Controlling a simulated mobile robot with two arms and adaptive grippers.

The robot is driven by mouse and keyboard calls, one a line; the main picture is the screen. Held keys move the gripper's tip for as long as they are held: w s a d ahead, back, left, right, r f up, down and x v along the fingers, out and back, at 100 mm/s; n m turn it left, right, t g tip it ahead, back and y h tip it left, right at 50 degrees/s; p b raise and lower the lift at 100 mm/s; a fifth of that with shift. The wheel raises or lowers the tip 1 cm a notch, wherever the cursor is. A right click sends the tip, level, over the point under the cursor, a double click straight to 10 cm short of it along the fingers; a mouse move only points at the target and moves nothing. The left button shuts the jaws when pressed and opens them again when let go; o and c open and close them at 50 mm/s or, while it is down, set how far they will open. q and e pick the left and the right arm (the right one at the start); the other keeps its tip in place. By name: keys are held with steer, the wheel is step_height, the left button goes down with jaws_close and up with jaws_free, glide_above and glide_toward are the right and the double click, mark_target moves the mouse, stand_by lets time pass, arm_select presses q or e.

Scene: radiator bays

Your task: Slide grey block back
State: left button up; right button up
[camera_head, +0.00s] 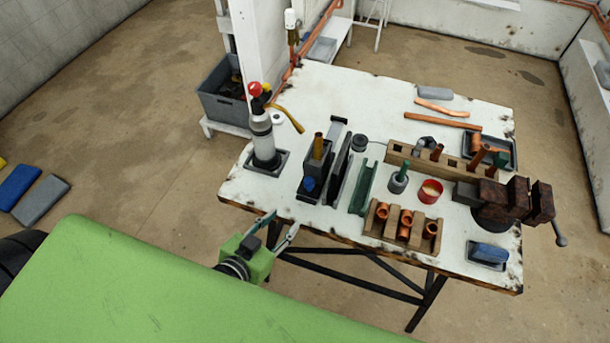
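A small grey block (434,92) lies flat near the back edge of the white worktable (350,90). Another flat grey block (41,200) lies on the floor at the far left, beside a blue one. I cannot tell which grey block the task means. My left gripper (279,225) is just off the table's front left edge, with its two fingers spread and nothing between them. It is far from both grey blocks. My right gripper does not show.
A torch-like bottle (263,138) stands at the table's left. A rack with copper fittings (403,228), a red tin (430,191) and a rusty vise (505,200) fill the front and right. The back left of the tabletop is mostly clear.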

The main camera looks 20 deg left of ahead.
arm_select(q)
glide_toward(307, 185)
steer(key=shift+t, duration=0.4)
steer(key=x, duration=0.3)
steer(key=p+x, duration=0.1)
steer(key=x, duration=0.2)
steer(key=p+x, duration=0.1)
steer(key=x, duration=0.2)
steer(key=shift+f, duration=0.35)
steer(key=shift+w+f, duration=0.2)
steer(key=shift+w, duration=0.1)
jaws_close()
